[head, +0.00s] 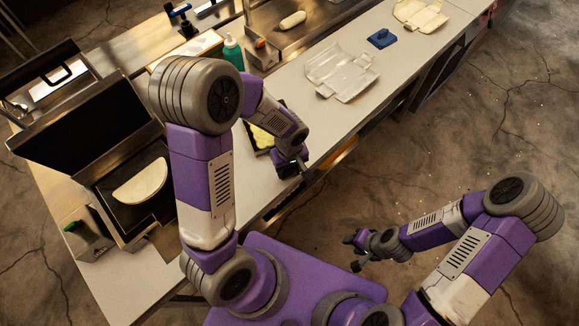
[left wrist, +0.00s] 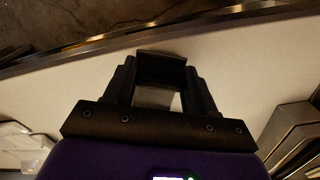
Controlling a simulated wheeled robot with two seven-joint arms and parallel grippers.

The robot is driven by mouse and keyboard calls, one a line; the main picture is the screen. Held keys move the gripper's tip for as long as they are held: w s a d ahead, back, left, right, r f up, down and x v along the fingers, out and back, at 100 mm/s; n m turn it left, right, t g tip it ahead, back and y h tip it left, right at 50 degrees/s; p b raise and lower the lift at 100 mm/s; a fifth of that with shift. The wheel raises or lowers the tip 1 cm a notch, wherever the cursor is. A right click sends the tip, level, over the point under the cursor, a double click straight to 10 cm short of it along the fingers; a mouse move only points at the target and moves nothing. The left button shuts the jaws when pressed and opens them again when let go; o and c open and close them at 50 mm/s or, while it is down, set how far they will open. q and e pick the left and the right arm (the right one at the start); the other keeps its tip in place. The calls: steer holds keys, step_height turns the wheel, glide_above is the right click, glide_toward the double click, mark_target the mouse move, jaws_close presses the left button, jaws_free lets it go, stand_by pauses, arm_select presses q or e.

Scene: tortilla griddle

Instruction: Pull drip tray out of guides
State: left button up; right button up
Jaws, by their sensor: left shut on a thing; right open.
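The griddle press (head: 118,215) stands on the counter at the left with its black lid (head: 75,125) raised. A half-moon tortilla (head: 140,181) lies on its lower plate. My left gripper (head: 297,168) is well right of the griddle, over the counter's front edge. In the left wrist view its fingers (left wrist: 162,85) are shut on a small dark piece (left wrist: 161,64). I cannot tell whether this piece is the drip tray, and no tray in the griddle's guides shows clearly. My right gripper (head: 360,251) is open and empty, off the counter over the floor.
A dark tray with yellow food (head: 261,137) is partly hidden by my left forearm. The white counter (head: 325,130) has bare room.

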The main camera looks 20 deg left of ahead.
arm_select(q)
steer(key=shift+f+b, duration=0.5)
steer(key=shift+b, duration=0.05)
steer(key=o, duration=1.6)
step_height(320, 180, up, 8)
steer(key=shift+f+p, duration=0.2)
steer(key=shift+p, duration=0.4)
